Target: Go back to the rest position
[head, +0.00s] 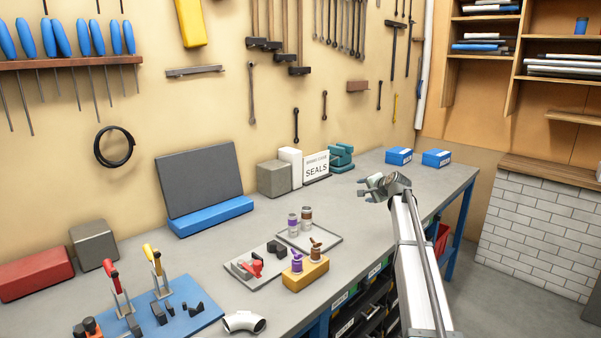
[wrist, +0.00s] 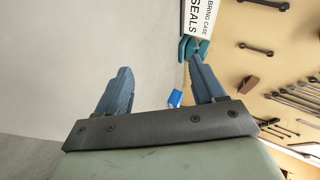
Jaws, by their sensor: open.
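My gripper (head: 372,187) is in the air over the right part of the grey workbench (head: 340,215), near its front edge, in the head view. In the wrist view my gripper (wrist: 160,70) shows two separated blue-grey fingers with nothing between them. The gripper is open and touches nothing that I can see. My arm reaches up to it from the lower right of the head view.
A wooden block (head: 305,275) holds purple and brown pieces. Behind it are a tray (head: 328,240) with similar pieces and a tray (head: 237,270) with red and dark parts. A SEALS sign (head: 316,168), a teal vise (head: 341,158) and blue boxes (head: 437,158) stand farther back.

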